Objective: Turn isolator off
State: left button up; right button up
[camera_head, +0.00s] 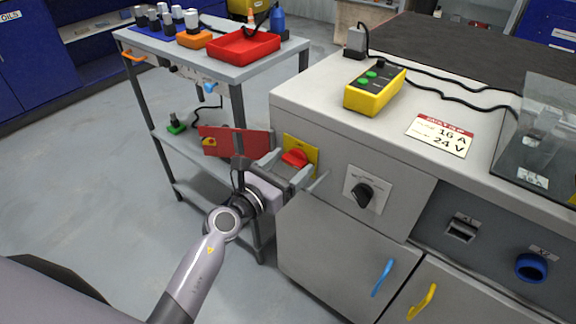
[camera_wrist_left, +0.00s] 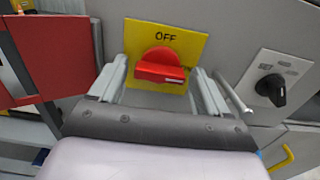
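The isolator is a red rotary knob (camera_head: 294,158) on a yellow plate (camera_head: 313,152) on the grey cabinet's front. In the left wrist view the knob (camera_wrist_left: 160,68) sits under the word OFF on the plate (camera_wrist_left: 190,45), and its grip bar lies roughly level. My left gripper (camera_head: 288,168) is in front of the knob. Its two fingers are spread, one to each side of the knob; in the left wrist view the gripper (camera_wrist_left: 161,82) shows gaps beside it. I cannot tell how far the fingertips are from the plate. My right gripper is not in view.
A red panel (camera_head: 230,141) stands out left of the isolator, close to my left gripper. A black selector knob (camera_head: 363,194) is to the right. A yellow pendant box (camera_head: 375,88) lies on the cabinet top. A grey cart (camera_head: 270,62) with a red tray (camera_head: 243,47) stands behind left.

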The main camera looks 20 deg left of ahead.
pick_arm(q)
jog(key=c, duration=0.8)
jog(key=shift+o, duration=0.2)
